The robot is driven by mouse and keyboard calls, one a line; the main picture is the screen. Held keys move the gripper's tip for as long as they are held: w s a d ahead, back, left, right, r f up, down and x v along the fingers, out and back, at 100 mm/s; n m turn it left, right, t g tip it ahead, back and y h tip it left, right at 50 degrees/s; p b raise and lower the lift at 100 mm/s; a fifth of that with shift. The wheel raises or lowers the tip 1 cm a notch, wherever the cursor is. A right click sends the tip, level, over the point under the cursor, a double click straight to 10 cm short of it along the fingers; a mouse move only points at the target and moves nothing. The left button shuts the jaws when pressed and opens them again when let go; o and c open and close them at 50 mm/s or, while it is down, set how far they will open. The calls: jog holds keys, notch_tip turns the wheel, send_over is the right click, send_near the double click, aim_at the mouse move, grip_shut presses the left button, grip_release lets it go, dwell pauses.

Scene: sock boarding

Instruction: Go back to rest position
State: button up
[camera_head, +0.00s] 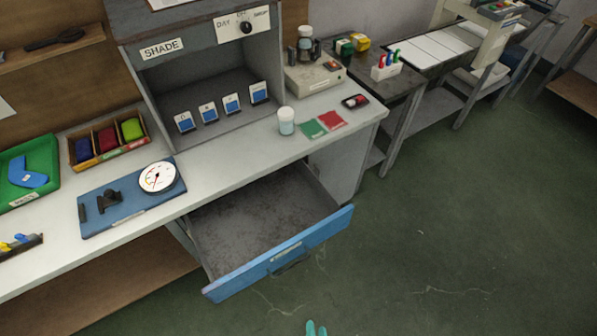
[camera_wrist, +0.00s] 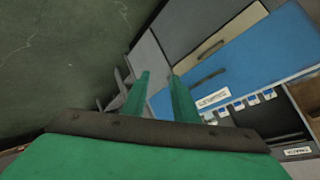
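My gripper (camera_head: 316,328) shows only as teal fingertips at the bottom edge of the head view, over the floor and in front of the open drawer (camera_head: 272,262). In the wrist view my gripper (camera_wrist: 159,74) has its two green fingers apart with nothing between them. The drawer is pulled out, looks empty and has a blue front, which also shows in the wrist view (camera_wrist: 235,75). My fingertips look clear of the drawer front. Most of my arm is out of the head view.
The worktop (camera_head: 240,152) holds a gauge on a blue plate (camera_head: 130,198), a green tray (camera_head: 40,165), a wooden box of coloured pieces (camera_head: 108,140) and a white jar (camera_head: 286,121). The SHADE cabinet (camera_head: 205,90) stands behind. Open green floor (camera_head: 450,220) lies to the right.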

jog(key=s+a+r+n+t, duration=0.1)
jog(key=a+r+n+t, duration=0.1)
jog(key=r, duration=0.7)
jog(key=s+a+r+n+t, duration=0.1)
jog(key=r+n, duration=0.4)
jog(key=r, duration=0.5)
jog(key=shift+s+a+t+h, duration=0.15)
jog(key=shift+a+t+h, duration=0.25)
jog(key=shift+a+t, duration=0.6)
